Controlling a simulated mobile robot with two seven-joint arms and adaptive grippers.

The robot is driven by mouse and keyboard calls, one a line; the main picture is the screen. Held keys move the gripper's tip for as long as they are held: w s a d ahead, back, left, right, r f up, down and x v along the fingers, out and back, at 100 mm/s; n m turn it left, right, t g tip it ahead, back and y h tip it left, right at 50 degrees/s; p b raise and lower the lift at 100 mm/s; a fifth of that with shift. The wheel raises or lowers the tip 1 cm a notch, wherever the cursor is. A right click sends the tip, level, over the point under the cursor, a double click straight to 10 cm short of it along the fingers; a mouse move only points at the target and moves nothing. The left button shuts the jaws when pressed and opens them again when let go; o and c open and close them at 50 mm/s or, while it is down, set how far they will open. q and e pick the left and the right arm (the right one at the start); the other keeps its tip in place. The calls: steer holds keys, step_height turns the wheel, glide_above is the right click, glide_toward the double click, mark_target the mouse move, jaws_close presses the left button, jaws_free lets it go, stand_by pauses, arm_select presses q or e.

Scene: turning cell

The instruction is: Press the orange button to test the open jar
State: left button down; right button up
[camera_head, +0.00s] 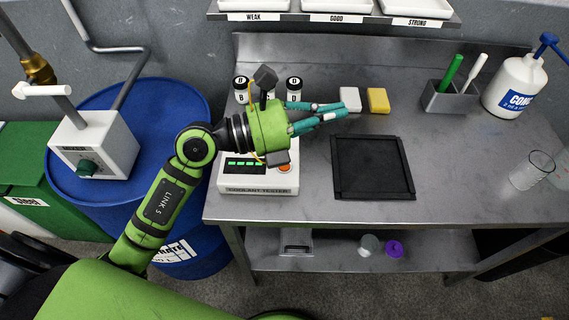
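The coolant tester (258,190) is a white box on the left of the steel bench, with green display segments (240,163). Its orange button (285,168) shows partly, just below my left wrist. My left gripper (342,111) is above the bench, up and right of the button. The gripper body hides the tester's back part. Lettered jars with dark lids, B (241,92) and D (294,88), stand behind it. I cannot make out an open jar at the tester. My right gripper is not in view.
A black tray (373,193) lies right of the tester. White and yellow blocks (378,101), a pen holder (447,100), a pump bottle (515,88) and a clear beaker (531,171) are farther right. A purple item (393,249) lies on the lower shelf. Blue drum (185,105) at left.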

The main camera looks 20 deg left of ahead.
arm_select(q)
steer(key=w+a+f+m+g+y, duration=0.3)
steer(key=a+f+y, duration=0.6)
steer(key=f, duration=0.3)
steer(key=shift+w+a+y, duration=0.3)
steer(key=shift+a+y, duration=0.05)
steer(key=shift+y, duration=0.15)
steer(key=shift+f, duration=0.15)
steer(key=b, duration=0.6)
glide_above(282, 168)
step_height(282, 168, down, 7)
steer(key=shift+f, duration=0.1)
steer(key=shift+f+b, duration=0.45)
steer(key=shift+f, duration=0.2)
steer(key=shift+f+b, duration=0.4)
steer(key=shift+b, duration=0.05)
